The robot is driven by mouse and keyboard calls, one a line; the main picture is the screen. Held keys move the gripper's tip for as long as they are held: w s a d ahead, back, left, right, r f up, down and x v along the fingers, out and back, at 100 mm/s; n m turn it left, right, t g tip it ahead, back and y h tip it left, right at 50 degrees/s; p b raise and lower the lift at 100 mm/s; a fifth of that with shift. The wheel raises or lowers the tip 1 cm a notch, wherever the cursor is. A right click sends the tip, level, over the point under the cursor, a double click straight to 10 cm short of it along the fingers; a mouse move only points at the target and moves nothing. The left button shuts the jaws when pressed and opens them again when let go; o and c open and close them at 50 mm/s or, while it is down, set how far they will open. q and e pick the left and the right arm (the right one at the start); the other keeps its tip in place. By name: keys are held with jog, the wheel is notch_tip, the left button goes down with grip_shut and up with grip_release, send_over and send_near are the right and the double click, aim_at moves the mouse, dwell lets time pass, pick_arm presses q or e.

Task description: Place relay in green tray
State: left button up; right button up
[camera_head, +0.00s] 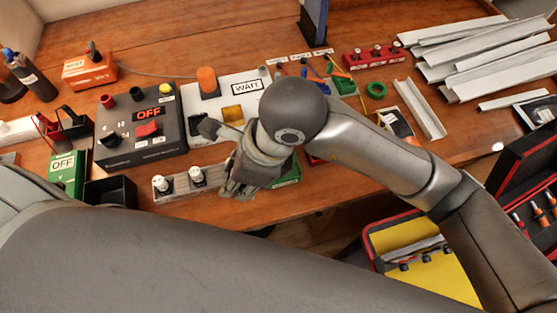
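My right gripper (236,182) is over the front edge of the bench, seen from above and partly covered by its own wrist. Whether its fingers are open or hold something is hidden. A green tray edge (289,177) shows just right of the gripper, mostly covered by my arm. A smaller green bin (342,85) stands farther back, with a blue item near it. I cannot pick out the relay for certain. A grey strip with white-topped parts (178,184) lies just left of the gripper. My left arm crosses the bottom, its gripper out of view.
A green OFF box (68,172) is at left. Metal channels (485,50) fill the back right. A yellow-lined case (415,250) is below the bench edge.

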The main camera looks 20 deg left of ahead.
jog(key=w+d+f+p, duration=0.1)
jog(key=w+f, duration=0.2)
jog(key=w, duration=0.1)
jog(key=w+d+f, duration=0.1)
jog(key=w+f, duration=0.1)
jog(key=w, duration=0.2)
jog(key=w+d+f+p, duration=0.1)
jog(key=w+f, duration=0.2)
jog(key=w, duration=0.1)
jog(key=shift+f+p, duration=0.3)
jog(key=shift+p, duration=0.05)
jog(key=shift+w+f, duration=0.45)
jog(key=shift+f, duration=0.05)
notch_tip(320, 180, down, 2)
jog(key=shift+f+p, duration=0.1)
jog(key=shift+p, duration=0.45)
jog(key=shift+f, duration=0.45)
jog(key=shift+f, duration=0.1)
jog(key=o, duration=1)
